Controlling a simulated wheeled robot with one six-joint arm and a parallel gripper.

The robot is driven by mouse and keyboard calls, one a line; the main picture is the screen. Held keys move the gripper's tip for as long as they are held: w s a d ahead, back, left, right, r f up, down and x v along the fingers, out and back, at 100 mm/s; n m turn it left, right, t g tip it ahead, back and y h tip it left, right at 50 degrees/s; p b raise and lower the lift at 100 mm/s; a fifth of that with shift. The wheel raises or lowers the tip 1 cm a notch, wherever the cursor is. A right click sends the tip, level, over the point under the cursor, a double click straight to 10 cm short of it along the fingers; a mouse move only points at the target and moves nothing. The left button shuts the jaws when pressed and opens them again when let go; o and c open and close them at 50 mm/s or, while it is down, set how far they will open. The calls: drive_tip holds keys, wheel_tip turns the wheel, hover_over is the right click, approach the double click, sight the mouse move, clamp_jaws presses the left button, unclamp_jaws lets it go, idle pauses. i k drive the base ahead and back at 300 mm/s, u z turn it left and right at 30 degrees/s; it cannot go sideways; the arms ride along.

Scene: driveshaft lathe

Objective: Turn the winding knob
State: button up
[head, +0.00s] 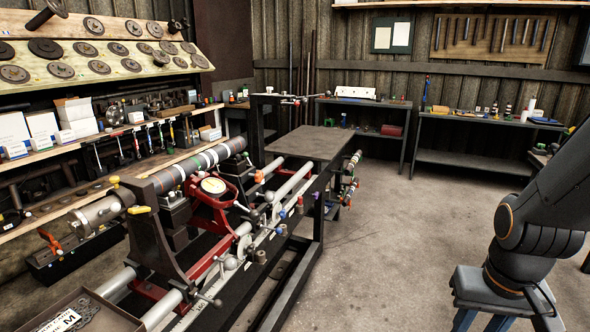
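The driveshaft lathe runs diagonally through the left half of the head view, with a banded shaft (198,165) along its top. A red bracket (205,218) with a round white dial gauge (213,185) stands at its middle. Several knobs and ball-ended levers line its near side, including a grey round knob (244,245) and a ball-ended lever (231,262). I cannot tell which one is the winding knob. An orange-red handle (48,240) shows at the left end. My gripper is not in view; only dark arm links show at the right edge.
A grey tabletop (313,143) adjoins the lathe's far end. A tray (106,314) sits at the front left. Shelves with discs and tools line the left wall; benches (483,122) stand at the back. The concrete floor (390,240) right of the lathe is clear.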

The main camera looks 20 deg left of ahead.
sight(259, 176)
drive_tip(key=z, duration=0.05)
drive_tip(key=i, duration=0.65)
drive_tip(key=u, duration=0.9)
drive_tip(key=i, duration=0.7)
drive_tip(key=u, duration=0.7)
